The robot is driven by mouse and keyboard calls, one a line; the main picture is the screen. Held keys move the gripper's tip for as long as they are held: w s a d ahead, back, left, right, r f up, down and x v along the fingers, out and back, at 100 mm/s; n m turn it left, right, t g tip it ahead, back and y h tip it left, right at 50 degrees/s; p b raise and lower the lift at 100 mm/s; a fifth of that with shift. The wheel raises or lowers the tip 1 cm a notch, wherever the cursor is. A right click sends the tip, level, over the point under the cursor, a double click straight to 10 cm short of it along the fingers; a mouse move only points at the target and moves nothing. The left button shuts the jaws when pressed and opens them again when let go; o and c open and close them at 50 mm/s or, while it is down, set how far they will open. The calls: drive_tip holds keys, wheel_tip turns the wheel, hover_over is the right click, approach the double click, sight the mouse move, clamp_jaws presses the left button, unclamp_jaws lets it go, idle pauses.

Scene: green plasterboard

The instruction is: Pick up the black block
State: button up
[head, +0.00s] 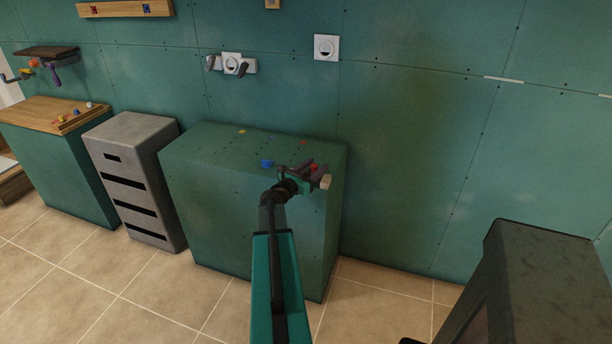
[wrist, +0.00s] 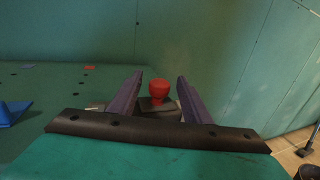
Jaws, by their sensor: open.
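My gripper (head: 310,170) is open above the right end of the green plasterboard box's top. Its two purple fingers show in the wrist view (wrist: 160,82), spread left and right. Between and beyond them is a dark, blackish block (wrist: 158,104) with a red rounded knob-like piece (wrist: 158,89) on it. The block's lower part is hidden by the gripper's black bar. In the head view the red piece (head: 314,167) shows by the fingers, but I cannot make out the black block there.
The green box (head: 240,215) also carries a blue piece (head: 267,163), a yellow piece (head: 242,131) and a flat red piece (head: 303,142). A grey drawer cabinet (head: 135,175) stands left. The green wall (head: 420,150) rises behind. A dark cabinet (head: 550,290) is at lower right.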

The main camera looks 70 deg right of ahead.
drive_tip(key=shift+p+x, duration=0.5)
drive_tip(key=shift+x, duration=1.35)
drive_tip(key=shift+f, duration=0.1)
clamp_jaws()
